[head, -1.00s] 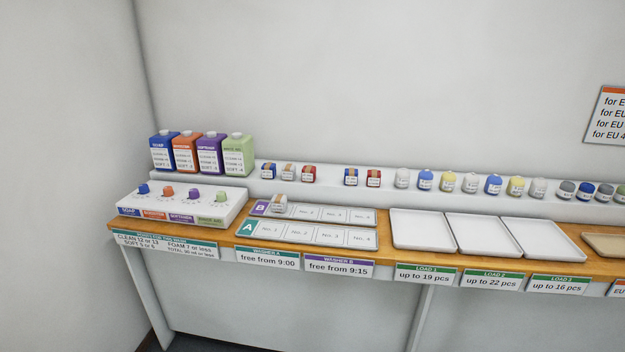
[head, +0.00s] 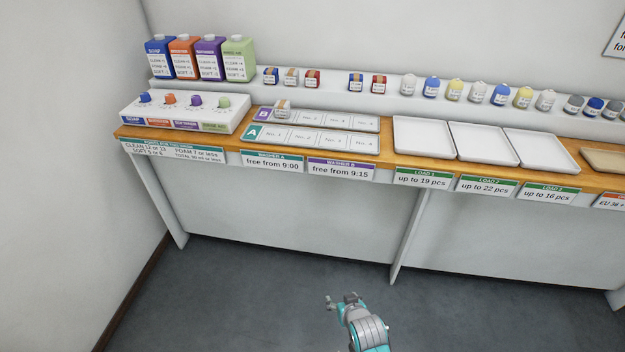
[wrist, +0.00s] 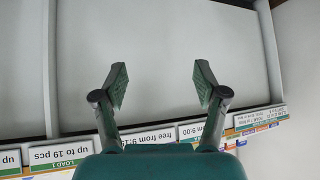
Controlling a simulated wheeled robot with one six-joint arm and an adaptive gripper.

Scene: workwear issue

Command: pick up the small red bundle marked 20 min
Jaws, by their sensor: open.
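Two small red bundles with white tags stand on the raised back shelf in the head view: one red bundle (head: 313,79) at the right of a group of three, another red bundle (head: 380,85) beside a blue one. Their tags are too small to read, so I cannot tell which is marked 20 min. My gripper (head: 341,299) is low in front of the counter, well below and away from both. In the wrist view my gripper (wrist: 160,84) has its fingers spread with nothing between them; no bundle shows there.
A blue bundle (head: 271,76), a grey-white bundle (head: 291,77) and another blue bundle (head: 356,82) stand near the red ones. A bundle (head: 283,109) sits on board B. White trays (head: 424,138) and a dispenser box (head: 185,112) line the counter. The floor (head: 250,290) is clear.

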